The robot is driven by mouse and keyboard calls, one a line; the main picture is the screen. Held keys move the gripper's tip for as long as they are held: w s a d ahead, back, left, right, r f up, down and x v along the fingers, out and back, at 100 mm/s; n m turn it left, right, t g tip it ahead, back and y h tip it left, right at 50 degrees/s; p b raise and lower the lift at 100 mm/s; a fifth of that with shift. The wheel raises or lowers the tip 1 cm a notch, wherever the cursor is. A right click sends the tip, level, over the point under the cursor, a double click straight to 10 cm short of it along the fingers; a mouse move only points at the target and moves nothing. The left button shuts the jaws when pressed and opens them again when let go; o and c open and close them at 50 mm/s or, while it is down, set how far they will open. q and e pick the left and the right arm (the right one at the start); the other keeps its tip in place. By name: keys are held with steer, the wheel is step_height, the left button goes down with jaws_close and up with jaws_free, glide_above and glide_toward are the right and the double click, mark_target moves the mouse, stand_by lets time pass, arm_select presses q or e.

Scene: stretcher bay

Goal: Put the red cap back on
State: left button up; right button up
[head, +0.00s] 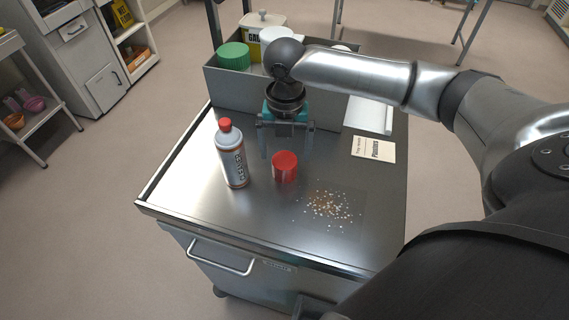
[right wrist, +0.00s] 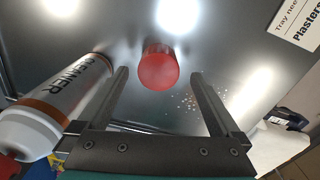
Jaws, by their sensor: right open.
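The red cap (head: 285,166), a short red cylinder, stands on the steel cart top (head: 190,190). It also shows in the right wrist view (right wrist: 158,70), between the open fingers as seen from there. A grey cleaner bottle (head: 232,158) with an orange band and a small red top stands upright to the left of the cap. It shows in the right wrist view (right wrist: 60,105) beside the left finger. My right gripper (head: 285,145) is open and empty, pointing down above and behind the cap, apart from it. My left gripper is not in view.
Pale and brown crumbs (head: 328,205) lie right of the cap. A "Plasters" card (head: 373,149) and a white tray (head: 369,115) lie at the right. The cart's front left is clear.

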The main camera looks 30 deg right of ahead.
mark_target(285, 160)
steer(key=shift+a+f, duration=0.15)
steer(key=shift+f, duration=2.45)
steer(key=c, duration=1.3)
steer(key=shift+r, duration=0.1)
step_height(285, 160, up, 20)
steer(key=shift+f+p, duration=0.1)
steer(key=shift+p, duration=0.55)
